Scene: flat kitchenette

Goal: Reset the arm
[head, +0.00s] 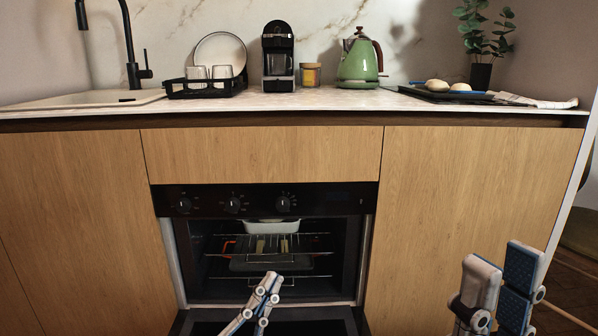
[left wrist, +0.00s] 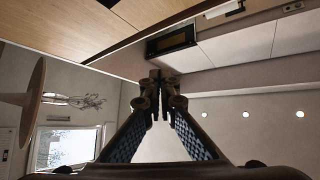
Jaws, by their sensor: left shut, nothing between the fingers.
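My left gripper (head: 271,277) is in front of the open oven, low in the middle of the head view. Its fingers come together at the tips with nothing between them. The left wrist view also shows its fingertips (left wrist: 160,76) meeting, pointing up toward the cabinets and ceiling. My right gripper (head: 503,258) is at the lower right in the head view, pointing up. Its two fingers stand apart with an empty gap between them.
The oven (head: 265,260) stands open, its door (head: 270,323) lowered, with racks and a white dish (head: 266,229) inside. The counter (head: 300,100) above holds a dish rack (head: 206,88), coffee machine (head: 278,60), green kettle (head: 358,62) and dark tray (head: 440,96).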

